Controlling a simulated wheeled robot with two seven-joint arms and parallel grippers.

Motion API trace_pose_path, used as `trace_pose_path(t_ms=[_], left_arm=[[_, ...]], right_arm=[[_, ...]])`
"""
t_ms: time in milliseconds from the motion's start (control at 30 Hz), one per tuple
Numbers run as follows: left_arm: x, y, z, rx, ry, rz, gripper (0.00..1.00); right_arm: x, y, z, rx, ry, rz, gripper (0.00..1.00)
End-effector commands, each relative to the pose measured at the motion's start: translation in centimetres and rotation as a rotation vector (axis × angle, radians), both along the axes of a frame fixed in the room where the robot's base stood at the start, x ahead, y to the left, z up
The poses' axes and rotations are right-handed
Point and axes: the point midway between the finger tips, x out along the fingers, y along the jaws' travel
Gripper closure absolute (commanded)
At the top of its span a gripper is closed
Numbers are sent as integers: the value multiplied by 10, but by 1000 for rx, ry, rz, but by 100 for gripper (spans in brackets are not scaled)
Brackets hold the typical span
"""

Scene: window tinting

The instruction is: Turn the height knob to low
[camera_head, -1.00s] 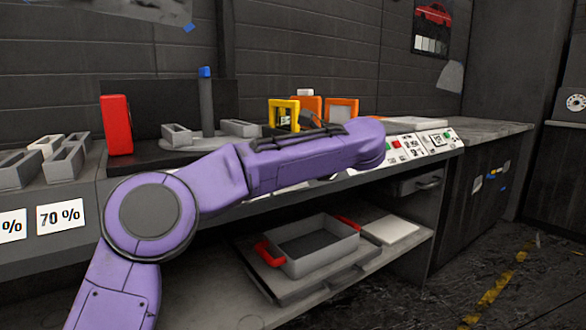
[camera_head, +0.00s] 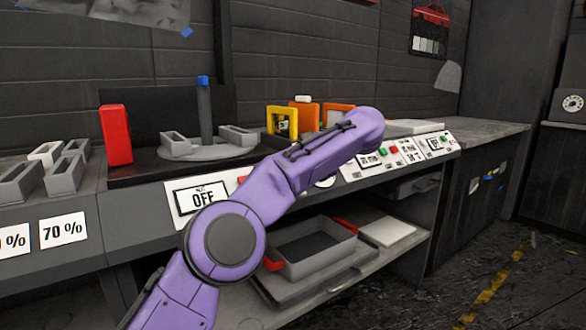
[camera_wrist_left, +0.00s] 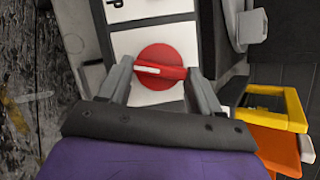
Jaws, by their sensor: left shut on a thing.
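The red knob (camera_wrist_left: 162,67) shows in the left wrist view, round with a raised bar and a white pointer mark, on a white panel plate (camera_wrist_left: 152,43). The bar lies nearly level in that picture, with the mark on its left half. A black letter, perhaps a P, shows in part above it; the other lettering is out of view. My left gripper (camera_wrist_left: 160,78) has one grey finger on each side of the knob and is shut on its bar. My right gripper is out of view.
An OFF label (camera_head: 203,198) is on the sloped panel. Yellow (camera_head: 282,122) and orange (camera_head: 337,114) frames stand on the bench behind my arm. A red block (camera_head: 115,134) stands at left. A grey tray (camera_head: 322,258) sits on the lower shelf.

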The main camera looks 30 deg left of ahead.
Motion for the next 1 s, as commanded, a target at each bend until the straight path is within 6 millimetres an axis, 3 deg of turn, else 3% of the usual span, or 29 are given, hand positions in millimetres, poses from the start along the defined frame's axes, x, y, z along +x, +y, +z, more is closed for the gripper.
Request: trace_pose_path(t_ms=[400, 900, 933, 1000], left_arm=[[1, 0, 0, -45, -98, 108, 67], [1, 0, 0, -48, -107, 117, 67], [1, 0, 0, -48, -107, 117, 26], [1, 0, 0, -48, -106, 117, 11]], right_arm=[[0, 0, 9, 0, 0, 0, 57], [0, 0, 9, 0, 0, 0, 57], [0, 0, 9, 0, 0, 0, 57], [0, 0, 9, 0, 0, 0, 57]])
